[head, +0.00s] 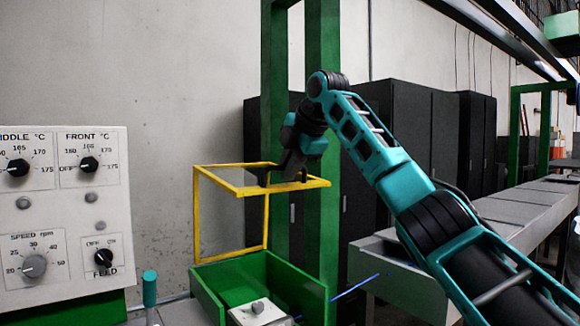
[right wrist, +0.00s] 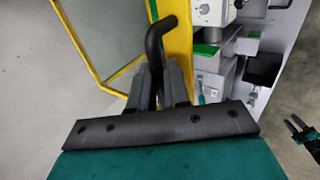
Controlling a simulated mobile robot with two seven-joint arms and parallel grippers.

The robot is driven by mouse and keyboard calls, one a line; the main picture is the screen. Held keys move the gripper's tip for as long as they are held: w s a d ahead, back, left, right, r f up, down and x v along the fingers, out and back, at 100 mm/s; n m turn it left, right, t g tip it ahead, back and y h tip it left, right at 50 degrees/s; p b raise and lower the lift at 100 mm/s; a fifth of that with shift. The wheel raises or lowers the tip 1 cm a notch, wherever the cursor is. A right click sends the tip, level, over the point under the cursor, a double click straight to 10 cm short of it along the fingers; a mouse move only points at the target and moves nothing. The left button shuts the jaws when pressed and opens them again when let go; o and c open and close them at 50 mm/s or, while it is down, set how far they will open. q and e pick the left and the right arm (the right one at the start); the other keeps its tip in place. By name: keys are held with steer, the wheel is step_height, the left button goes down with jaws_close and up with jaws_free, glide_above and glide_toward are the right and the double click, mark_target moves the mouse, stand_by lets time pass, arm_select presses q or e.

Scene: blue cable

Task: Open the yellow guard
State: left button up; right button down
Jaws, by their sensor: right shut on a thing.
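The yellow guard (head: 232,188) is a thin frame above the green open-topped box (head: 205,296) in the head view. Its top part lies about level, and another part hangs down at the left and back. The guard's panel looks clear grey there. The fingertips are partly hidden in the head view.
A control panel (head: 62,210) with several knobs stands at the left. A green post (head: 322,130) rises close behind the guard. A grey-white block (head: 258,312) sits in the green box, with a blue cable (head: 355,287) to its right. Dark cabinets (head: 415,130) stand behind.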

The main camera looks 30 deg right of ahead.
steer(key=shift+w+f, duration=0.1)
steer(key=shift+f, duration=0.25)
steer(key=c, duration=1.2)
jaws_free()
steer(key=shift+w, duration=0.2)
steer(key=shift+c, duration=0.2)
steer(key=shift+s+r, duration=0.35)
steer(key=shift+r, duration=0.15)
steer(key=v, duration=1.1)
steer(key=shift+s+r, duration=0.25)
steer(key=shift+r, duration=0.1)
